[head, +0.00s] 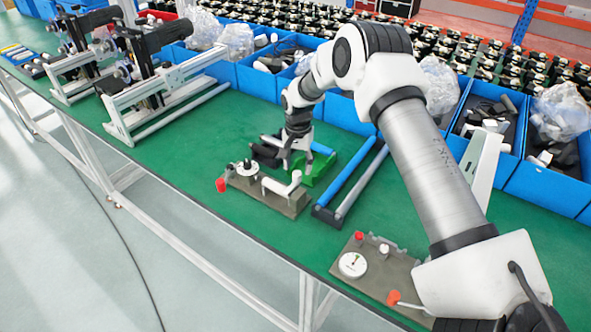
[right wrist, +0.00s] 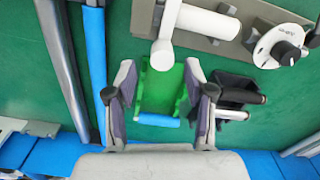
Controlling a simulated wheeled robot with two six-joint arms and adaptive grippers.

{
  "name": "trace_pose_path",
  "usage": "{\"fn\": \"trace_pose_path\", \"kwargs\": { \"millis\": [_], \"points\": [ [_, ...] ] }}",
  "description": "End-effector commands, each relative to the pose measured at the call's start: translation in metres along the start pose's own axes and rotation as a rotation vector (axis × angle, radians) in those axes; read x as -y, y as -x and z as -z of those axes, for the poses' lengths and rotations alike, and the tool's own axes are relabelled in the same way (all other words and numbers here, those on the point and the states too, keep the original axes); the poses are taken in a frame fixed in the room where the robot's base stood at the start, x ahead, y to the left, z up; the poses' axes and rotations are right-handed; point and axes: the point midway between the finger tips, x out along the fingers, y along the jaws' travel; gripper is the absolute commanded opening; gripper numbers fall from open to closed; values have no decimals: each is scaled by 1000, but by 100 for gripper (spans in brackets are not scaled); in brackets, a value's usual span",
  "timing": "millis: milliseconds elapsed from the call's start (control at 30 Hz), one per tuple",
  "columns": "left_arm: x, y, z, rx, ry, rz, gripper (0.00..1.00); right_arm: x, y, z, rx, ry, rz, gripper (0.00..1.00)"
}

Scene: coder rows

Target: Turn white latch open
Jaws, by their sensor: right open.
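The white latch (head: 283,187) is an L-shaped handle with a rounded end, mounted on a grey-brown plate (head: 285,208) on the green bench. In the right wrist view the latch (right wrist: 200,23) lies at the top, just ahead of the fingertips, its rounded post pointing toward me. My right gripper (head: 292,166) is open beside the latch, on its far side; in the right wrist view its two fingers (right wrist: 160,68) are spread with no object gripped. A green holder (right wrist: 160,92) shows below and between them. My left gripper is not in view.
A white dial with black knob (right wrist: 284,47) and a red knob (head: 221,185) share the plate. A blue-and-grey bar frame (head: 352,178) stands to the right. A second plate with a dial (head: 352,265) is nearer. Blue bins (head: 258,82) line the back.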

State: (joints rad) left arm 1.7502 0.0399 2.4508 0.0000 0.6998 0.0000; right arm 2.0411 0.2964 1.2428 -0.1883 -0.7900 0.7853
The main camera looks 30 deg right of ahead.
Motion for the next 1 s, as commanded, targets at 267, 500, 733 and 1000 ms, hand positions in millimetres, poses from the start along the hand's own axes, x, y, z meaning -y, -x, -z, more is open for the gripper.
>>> {"fn": "trace_pose_path", "kwargs": {
  "millis": [267, 500, 733, 1000],
  "points": [
    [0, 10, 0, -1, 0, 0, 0, 0, -34, 0, 0, 1, 0, 53],
    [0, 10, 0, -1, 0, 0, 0, 0, -35, 0, 0, 2, 1, 39],
    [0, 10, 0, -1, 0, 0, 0, 0, -35, -1, 0, 2, 0, 0],
    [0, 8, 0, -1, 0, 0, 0, 0, -37, -1, 1, 25, 0, 0]
  ]
}}
